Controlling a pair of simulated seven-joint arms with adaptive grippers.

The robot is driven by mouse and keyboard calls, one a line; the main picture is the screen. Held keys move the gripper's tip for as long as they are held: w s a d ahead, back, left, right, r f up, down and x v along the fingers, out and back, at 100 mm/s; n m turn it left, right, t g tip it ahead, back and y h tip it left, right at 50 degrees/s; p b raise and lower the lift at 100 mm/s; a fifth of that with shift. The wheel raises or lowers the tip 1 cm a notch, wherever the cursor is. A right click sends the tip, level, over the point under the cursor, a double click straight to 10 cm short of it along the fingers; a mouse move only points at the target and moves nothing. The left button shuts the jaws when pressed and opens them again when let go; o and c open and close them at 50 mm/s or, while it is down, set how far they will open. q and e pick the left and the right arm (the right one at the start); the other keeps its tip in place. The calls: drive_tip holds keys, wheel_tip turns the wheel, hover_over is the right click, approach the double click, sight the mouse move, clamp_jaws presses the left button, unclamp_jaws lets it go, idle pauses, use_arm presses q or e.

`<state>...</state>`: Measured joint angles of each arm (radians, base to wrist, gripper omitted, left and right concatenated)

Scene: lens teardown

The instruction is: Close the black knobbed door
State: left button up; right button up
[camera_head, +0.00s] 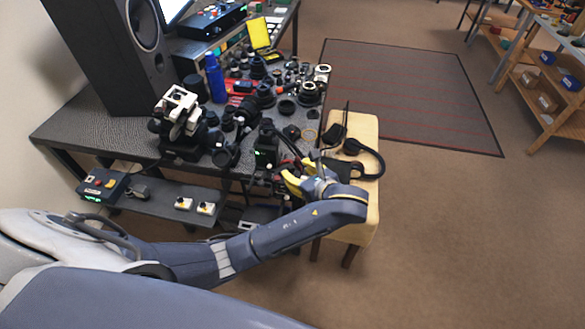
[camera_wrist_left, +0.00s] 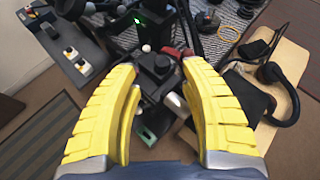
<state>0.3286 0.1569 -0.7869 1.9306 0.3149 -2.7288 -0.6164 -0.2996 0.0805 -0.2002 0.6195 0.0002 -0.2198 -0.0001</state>
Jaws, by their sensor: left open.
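My left gripper (camera_head: 299,175) has yellow fingers and is at the front right edge of the dark workbench (camera_head: 75,130). In the left wrist view the gripper (camera_wrist_left: 160,72) is open, with its fingers spread on both sides of a dark block with a square black knob (camera_wrist_left: 156,64). The fingers appear empty; I cannot tell whether they touch the block. This may be the black knobbed door; its panel and how far it stands open cannot be made out. In the head view the gripper and arm hide this spot. My right gripper is not in view.
A black device with a green display (camera_head: 266,146) stands behind the gripper. A pale wooden stool (camera_head: 367,130) with black headphones (camera_head: 365,157) is close on the right. Lens parts crowd the bench. A lower shelf (camera_head: 155,204) holds small switch boxes.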

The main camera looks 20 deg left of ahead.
use_arm(q)
drive_tip(key=v, duration=0.7)
drive_tip(key=shift+s+d+r, duration=0.1)
